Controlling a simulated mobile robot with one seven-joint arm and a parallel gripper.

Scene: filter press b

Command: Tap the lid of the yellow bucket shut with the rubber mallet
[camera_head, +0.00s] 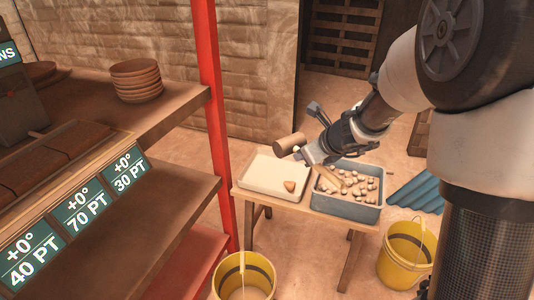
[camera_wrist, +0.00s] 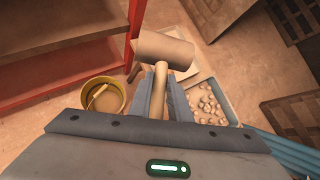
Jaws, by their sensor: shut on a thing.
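My gripper (camera_head: 318,152) is shut on the handle of the rubber mallet, above the back of the small table. The mallet's brown cylindrical head (camera_head: 290,143) sticks out to the left of the jaws, over the pale tray. The wrist view shows the mallet head (camera_wrist: 165,47) beyond my fingers (camera_wrist: 161,98). A yellow bucket (camera_head: 243,279) with a dark band stands at the lower left of the table, cut by the frame edge. It also shows in the wrist view (camera_wrist: 119,101), with a tan rod-like shape across its brownish top. I cannot make out a lid for certain.
A second yellow bucket (camera_head: 404,262) stands right of the table. The table (camera_head: 283,203) holds a pale tray (camera_head: 262,180) and a blue-grey bin (camera_head: 345,208) of small pale pieces. A red-posted shelf (camera_head: 216,120) with stacked bowls (camera_head: 137,82) fills the left.

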